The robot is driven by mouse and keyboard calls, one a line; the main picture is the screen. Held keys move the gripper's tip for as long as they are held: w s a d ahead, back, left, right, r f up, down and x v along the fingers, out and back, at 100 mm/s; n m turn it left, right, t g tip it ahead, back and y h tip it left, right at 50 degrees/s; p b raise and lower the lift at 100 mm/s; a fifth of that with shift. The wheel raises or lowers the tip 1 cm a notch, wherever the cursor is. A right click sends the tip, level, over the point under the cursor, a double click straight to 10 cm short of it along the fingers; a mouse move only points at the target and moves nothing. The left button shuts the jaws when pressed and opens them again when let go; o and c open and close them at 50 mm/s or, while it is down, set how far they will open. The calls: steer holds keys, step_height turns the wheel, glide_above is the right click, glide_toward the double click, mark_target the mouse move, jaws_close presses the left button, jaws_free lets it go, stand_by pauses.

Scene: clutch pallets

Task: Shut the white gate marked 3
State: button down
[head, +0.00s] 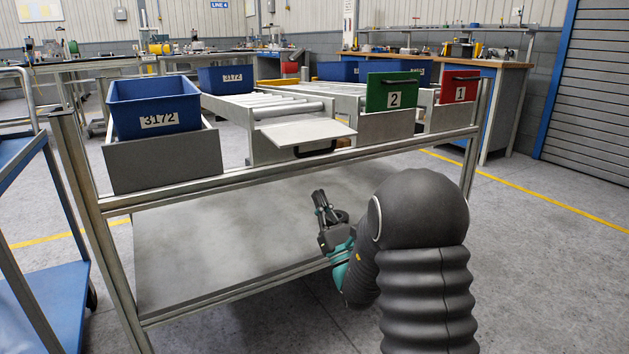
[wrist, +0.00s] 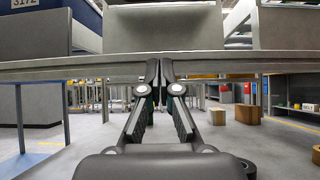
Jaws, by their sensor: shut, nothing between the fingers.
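The white gate (head: 300,131) lies folded down, nearly flat, sticking out from the front of the second roller lane from the left. Its dark handle (head: 317,148) hangs at its outer edge. No number shows on it from here. My gripper (head: 321,196) is below the gate and slightly to its right, in front of the rack's lower part. In the wrist view my gripper (wrist: 159,66) is shut and empty, its fingertips before the rack's rail. The lane's grey front plate (wrist: 165,28) rises above the fingertips there.
The green gate marked 2 (head: 390,92) and red gate marked 1 (head: 459,87) stand upright to the right. A blue bin marked 3172 (head: 156,106) sits in the left lane. The rack's front rail (head: 280,170) runs below the lanes. A blue cart stands at left.

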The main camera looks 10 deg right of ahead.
mark_target(309, 141)
steer(key=x, duration=0.9)
steer(key=shift+w+a+r+p, duration=0.1)
steer(key=shift+w+r+p, duration=0.15)
steer(key=shift+p, duration=0.05)
steer(key=shift+s+d+r+b, duration=0.2)
steer(key=shift+s+r, duration=0.1)
steer(key=shift+s, duration=0.25)
steer(key=shift+s+d+r+b, duration=0.15)
steer(key=shift+s+r, duration=0.1)
steer(key=shift+s, duration=0.35)
steer(key=shift+s+d+r+b, duration=0.1)
steer(key=shift+s+d+r, duration=0.15)
steer(key=shift+s, duration=0.3)
steer(key=shift+r, duration=0.15)
